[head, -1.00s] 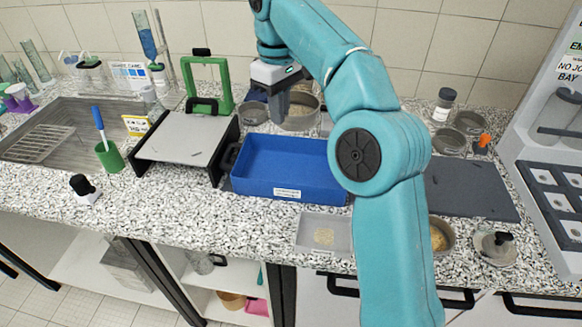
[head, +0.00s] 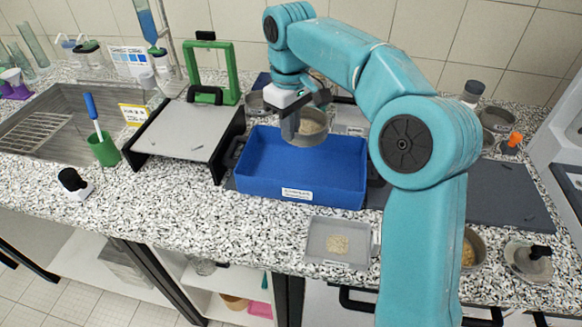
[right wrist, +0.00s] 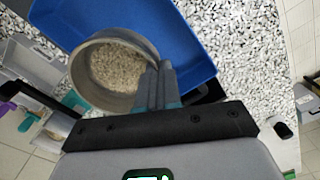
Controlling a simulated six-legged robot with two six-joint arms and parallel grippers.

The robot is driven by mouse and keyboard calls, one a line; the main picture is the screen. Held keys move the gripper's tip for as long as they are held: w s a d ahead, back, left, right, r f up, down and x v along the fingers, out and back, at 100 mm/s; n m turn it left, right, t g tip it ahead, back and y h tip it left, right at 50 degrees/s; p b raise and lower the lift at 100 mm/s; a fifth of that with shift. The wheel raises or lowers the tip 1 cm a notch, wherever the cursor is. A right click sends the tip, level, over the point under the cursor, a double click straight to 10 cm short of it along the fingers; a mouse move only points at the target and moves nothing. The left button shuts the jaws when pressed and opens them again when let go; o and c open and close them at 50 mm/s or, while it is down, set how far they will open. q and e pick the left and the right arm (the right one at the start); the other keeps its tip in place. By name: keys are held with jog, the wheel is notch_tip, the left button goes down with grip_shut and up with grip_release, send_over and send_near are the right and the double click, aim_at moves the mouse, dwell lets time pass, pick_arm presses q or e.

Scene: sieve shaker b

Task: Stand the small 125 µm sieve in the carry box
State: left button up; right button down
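The small sieve (head: 312,130) is a round metal pan with pale grains inside; its mesh label cannot be read. My right gripper (head: 291,126) is shut on its rim and holds it roughly level, over the rear part of the blue carry box (head: 255,189). In the right wrist view the fingers (right wrist: 158,86) pinch the rim of the sieve (right wrist: 100,96), with the blue box (right wrist: 196,42) partly behind it. The box floor that shows is bare. My left gripper is not in view.
A green frame (head: 233,72) and a grey-topped stand (head: 182,133) are left of the box. A grey tray of grains (head: 318,248) lies in front. Another round pan (head: 255,103) stands behind the box. A dark mat (head: 505,200) lies to the right.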

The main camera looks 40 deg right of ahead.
notch_tip(320, 180, down, 8)
jog(key=shift+s+a+f+b, duration=0.1)
jog(key=shift+s+f+b, duration=0.1)
jog(key=shift+b, duration=0.4)
jog(key=shift+w+f, duration=0.1)
jog(key=shift+f, duration=0.45)
jog(key=shift+f+b, duration=0.35)
jog(key=shift+f, duration=0.2)
jog(key=c, duration=1.3)
grip_release()
jog(key=shift+c, duration=0.2)
jog(key=shift+r, duration=0.1)
jog(key=shift+r+p, duration=0.3)
jog(key=shift+r, duration=0.05)
notch_tip(320, 180, up, 12)
jog(key=p, duration=0.2)
jog(key=shift+r+p, duration=0.2)
jog(key=shift+p, duration=0.1)
